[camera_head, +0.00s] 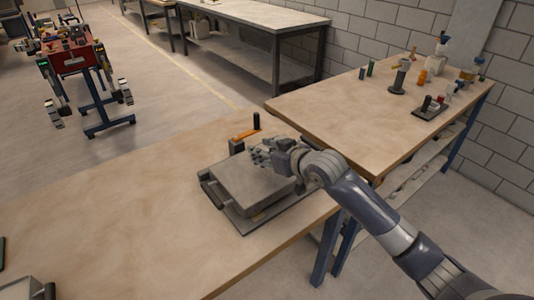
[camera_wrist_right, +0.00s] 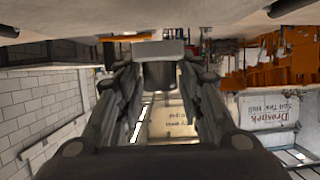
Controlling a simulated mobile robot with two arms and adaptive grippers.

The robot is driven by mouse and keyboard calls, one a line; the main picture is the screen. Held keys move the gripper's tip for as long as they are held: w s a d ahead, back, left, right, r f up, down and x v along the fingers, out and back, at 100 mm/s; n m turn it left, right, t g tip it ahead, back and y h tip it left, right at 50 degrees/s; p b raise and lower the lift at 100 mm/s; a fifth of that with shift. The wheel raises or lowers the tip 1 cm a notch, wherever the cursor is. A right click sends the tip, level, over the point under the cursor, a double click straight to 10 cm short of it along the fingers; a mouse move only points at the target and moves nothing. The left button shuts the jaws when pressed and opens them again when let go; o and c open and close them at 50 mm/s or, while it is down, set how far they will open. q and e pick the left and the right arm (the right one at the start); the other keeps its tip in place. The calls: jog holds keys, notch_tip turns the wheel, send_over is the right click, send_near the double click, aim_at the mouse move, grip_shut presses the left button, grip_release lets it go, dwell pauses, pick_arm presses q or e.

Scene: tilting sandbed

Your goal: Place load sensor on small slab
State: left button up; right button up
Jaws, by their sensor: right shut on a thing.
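My right gripper (camera_head: 262,156) is over the far right part of the grey sandbed (camera_head: 236,216). In the right wrist view its two fingers (camera_wrist_right: 160,78) are shut on a short dark cylinder (camera_wrist_right: 159,76), which I take for the load sensor. A light grey block (camera_wrist_right: 158,49) shows at the cylinder's end; I cannot tell whether it is part of it or touches it. In the head view the held thing is too small and covered to make out. A flat grey slab (camera_head: 245,188) lies on the sandbed; I cannot identify the small slab for sure. My left gripper is not in view.
A black upright handle (camera_head: 256,121) and an orange piece (camera_head: 246,134) stand just behind the sandbed. A second wooden table (camera_head: 340,120) at the right carries small bottles and a dark stand (camera_head: 398,82). The wooden table left of the sandbed (camera_head: 110,215) is mostly clear.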

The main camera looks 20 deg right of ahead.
jog(key=w+d, duration=0.1)
jog(key=w, duration=0.1)
jog(key=shift+w+d, duration=0.3)
jog(key=shift+d, duration=0.05)
jog(key=shift+f+p, duration=0.35)
jog(key=shift+f, duration=1.5)
jog(key=shift+f, duration=0.1)
jog(key=o, duration=1.1)
jog(key=shift+o, duration=0.2)
jog(key=shift+s, duration=0.2)
jog(key=v, duration=1.1)
jog(key=shift+s+d+r+b, duration=0.2)
jog(key=shift+s+r+b, duration=0.05)
jog(key=shift+r+b, duration=0.1)
